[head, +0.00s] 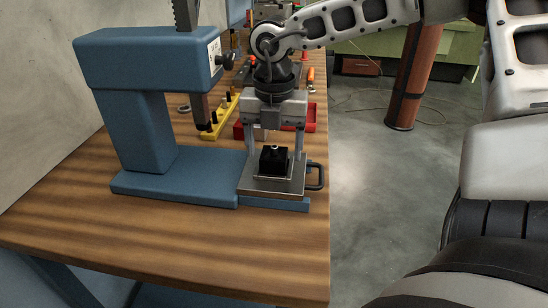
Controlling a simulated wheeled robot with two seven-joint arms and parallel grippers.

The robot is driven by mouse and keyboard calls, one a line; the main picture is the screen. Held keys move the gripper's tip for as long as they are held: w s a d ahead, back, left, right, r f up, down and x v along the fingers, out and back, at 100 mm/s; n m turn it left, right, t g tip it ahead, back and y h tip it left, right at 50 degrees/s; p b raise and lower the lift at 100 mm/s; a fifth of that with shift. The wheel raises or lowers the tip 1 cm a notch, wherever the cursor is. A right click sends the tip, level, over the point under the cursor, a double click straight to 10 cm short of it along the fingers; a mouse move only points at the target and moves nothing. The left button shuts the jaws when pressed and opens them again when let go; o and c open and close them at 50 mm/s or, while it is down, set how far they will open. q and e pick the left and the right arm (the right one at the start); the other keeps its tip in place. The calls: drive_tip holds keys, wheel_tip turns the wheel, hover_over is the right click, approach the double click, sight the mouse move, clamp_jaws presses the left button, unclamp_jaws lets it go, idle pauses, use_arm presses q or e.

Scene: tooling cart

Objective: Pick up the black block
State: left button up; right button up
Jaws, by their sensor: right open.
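The black block (273,160) sits on a grey metal plate (262,187) at the base of the blue press, with a small light stud on its top. My right gripper (273,154) reaches down from above with its two fingers apart, one on each side of the block. The jaws are open; I cannot tell whether either finger touches the block. My left gripper is not in view.
The blue arbor press (135,125) stands left of the gripper, its ram close by. A black handle (315,176) sticks out right of the plate. Behind are a yellow holder (220,118) and a red tray (310,118). The wooden bench (190,240) is clear in front.

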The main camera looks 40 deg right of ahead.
drive_tip(key=shift+f, duration=0.65)
drive_tip(key=c, duration=1.2)
drive_tip(key=shift+r, duration=0.15)
